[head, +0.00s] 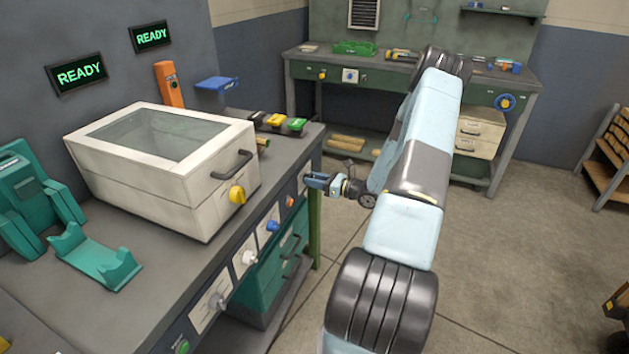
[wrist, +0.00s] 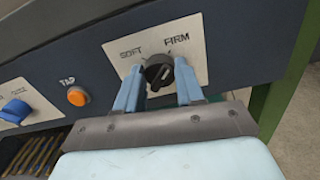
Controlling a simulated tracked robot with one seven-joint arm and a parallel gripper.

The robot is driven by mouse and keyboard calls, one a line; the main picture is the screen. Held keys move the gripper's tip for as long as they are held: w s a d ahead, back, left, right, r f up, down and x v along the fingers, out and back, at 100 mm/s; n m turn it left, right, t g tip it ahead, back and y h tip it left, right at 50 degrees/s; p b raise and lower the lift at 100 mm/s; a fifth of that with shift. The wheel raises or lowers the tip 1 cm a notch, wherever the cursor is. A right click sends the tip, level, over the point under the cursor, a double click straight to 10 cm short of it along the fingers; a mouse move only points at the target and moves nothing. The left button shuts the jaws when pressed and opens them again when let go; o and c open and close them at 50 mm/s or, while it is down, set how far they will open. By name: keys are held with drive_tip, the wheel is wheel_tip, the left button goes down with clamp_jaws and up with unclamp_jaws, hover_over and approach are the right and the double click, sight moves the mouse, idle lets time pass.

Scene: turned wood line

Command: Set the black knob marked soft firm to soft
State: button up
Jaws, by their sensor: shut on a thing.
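The black knob (wrist: 158,73) sits on a pale plate (wrist: 197,57) marked SOFT at the left and FIRM at the right, in the wrist view. My gripper (wrist: 159,85) is shut on the knob, with one pale blue finger on each side of it. The knob's pointer is partly shaded, and I cannot tell for certain which mark it faces. In the head view my gripper (head: 318,181) reaches the right end of the bench front, and the knob is hidden there behind the fingers.
An orange TAP button (wrist: 77,96) and a blue knob (wrist: 15,111) are left of the plate. The white box (head: 150,185) with a glass lid stands on the bench above. A green leg (head: 314,225) stands close by my gripper. Open floor (head: 530,240) lies to the right.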

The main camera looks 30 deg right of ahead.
drive_tip(key=shift+c, duration=1.1)
drive_tip(key=shift+n, duration=0.3)
drive_tip(key=shift+s+a+f+n, duration=0.1)
drive_tip(key=shift+f+n, duration=0.05)
drive_tip(key=shift+n, duration=4.15)
drive_tip(key=shift+s+a+f+n, duration=0.1)
drive_tip(key=shift+n, duration=4.2)
drive_tip(key=o, duration=0.8)
drive_tip(key=shift+o, duration=1.2)
drive_tip(key=shift+w, duration=0.1)
